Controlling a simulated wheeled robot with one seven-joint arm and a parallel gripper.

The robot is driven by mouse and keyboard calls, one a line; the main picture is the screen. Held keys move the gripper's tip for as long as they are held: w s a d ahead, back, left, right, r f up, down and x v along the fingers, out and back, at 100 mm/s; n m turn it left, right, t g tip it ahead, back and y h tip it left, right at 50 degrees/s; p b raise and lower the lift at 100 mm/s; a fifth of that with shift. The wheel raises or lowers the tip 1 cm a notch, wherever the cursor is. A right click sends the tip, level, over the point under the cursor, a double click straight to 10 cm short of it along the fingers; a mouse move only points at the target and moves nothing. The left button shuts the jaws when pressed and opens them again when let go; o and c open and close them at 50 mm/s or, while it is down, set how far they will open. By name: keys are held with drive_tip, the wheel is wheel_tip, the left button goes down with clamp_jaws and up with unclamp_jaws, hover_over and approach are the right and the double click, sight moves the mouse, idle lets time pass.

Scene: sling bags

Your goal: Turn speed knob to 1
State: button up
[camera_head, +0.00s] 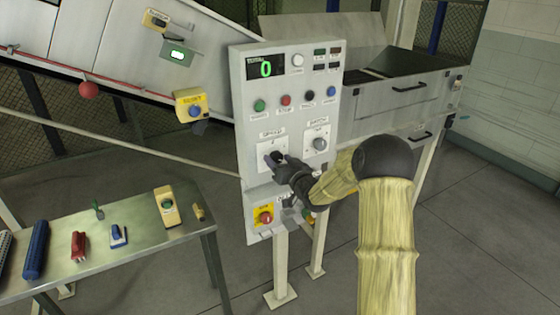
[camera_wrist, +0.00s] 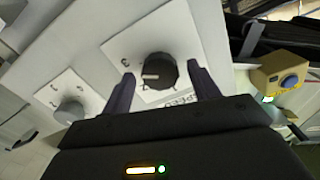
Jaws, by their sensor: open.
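The speed knob is a black round dial with a light pointer mark on a white plate. It shows in the wrist view (camera_wrist: 158,72) between the two fingers of my gripper (camera_wrist: 160,82). In the head view, my gripper (camera_head: 276,158) is at the left knob plate (camera_head: 265,148) of the grey control panel (camera_head: 240,100), and it mostly hides the knob there. The fingers are apart, one on each side of the knob; I cannot tell whether they touch it. The display (camera_head: 265,68) at the panel's top reads a green 0.
A grey knob (camera_head: 320,144) sits right of the speed knob. Coloured buttons (camera_head: 286,100) lie above, and a red emergency button (camera_head: 265,218) below. A metal table (camera_head: 140,250) with several small items stands at the left. Open floor (camera_head: 480,240) lies at the right.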

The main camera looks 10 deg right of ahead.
drive_tip(key=c, duration=1)
drive_tip(key=shift+o, duration=0.2)
